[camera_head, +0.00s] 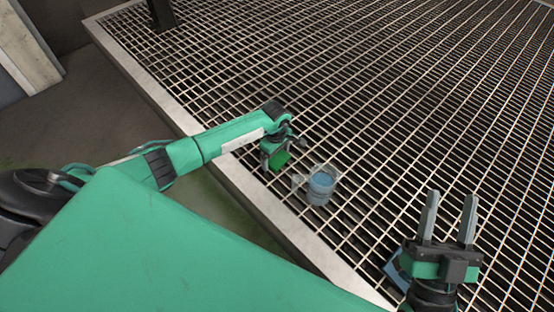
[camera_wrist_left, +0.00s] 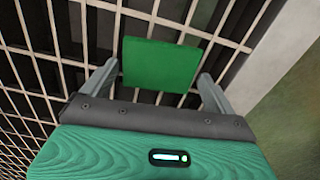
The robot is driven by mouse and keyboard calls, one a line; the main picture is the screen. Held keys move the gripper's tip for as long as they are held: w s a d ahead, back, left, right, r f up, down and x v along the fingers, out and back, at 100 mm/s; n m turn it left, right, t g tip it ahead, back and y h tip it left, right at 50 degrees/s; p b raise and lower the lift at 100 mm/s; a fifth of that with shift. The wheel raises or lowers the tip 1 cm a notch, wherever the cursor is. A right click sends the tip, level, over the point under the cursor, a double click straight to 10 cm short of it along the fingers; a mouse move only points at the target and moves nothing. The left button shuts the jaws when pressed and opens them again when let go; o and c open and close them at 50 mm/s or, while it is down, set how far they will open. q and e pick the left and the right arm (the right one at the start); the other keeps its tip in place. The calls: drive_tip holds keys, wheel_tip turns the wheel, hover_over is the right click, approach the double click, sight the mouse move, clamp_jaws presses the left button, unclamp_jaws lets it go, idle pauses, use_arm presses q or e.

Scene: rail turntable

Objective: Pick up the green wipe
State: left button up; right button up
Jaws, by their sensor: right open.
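The green wipe (camera_head: 279,160) is a small flat green square at the left side of the metal grating. It also shows in the left wrist view (camera_wrist_left: 160,65), between the two fingers. My left gripper (camera_head: 282,150) is at the wipe with its fingers spread wide, one on each side of it. In the left wrist view, the fingertips (camera_wrist_left: 160,72) come close to the wipe's side edges, and I cannot tell if they touch. My right gripper (camera_head: 449,200) is open and empty at the lower right, well away from the wipe.
A clear jug (camera_head: 320,187) with blue contents stands just right of the wipe, close to my left gripper. A blue object (camera_head: 396,270) is partly hidden beside my right gripper. The pale grating edge (camera_head: 262,205) runs along the left.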

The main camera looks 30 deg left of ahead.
use_arm(q)
drive_tip(key=c, duration=0.6)
drive_tip(key=shift+r, duration=0.45)
wheel_tip(320, 180, up, 8)
drive_tip(key=shift+a+f+p, duration=0.1)
drive_tip(key=shift+f+p, duration=0.15)
drive_tip(key=shift+p, duration=0.85)
wheel_tip(320, 180, up, 10)
drive_tip(key=p, duration=0.2)
hover_over(276, 157)
drive_tip(key=shift+r, duration=0.85)
use_arm(e)
drive_tip(key=s+a+f+g, duration=0.2)
drive_tip(key=f+g, duration=0.3)
drive_tip(key=f, duration=0.3)
drive_tip(key=s+a+f+g+h, duration=0.1)
drive_tip(key=a+f+g, duration=0.1)
drive_tip(key=f+g, duration=0.4)
drive_tip(key=shift+s+a+f, duration=0.3)
drive_tip(key=shift+s+f, duration=0.1)
drive_tip(key=shift+f, duration=1.25)
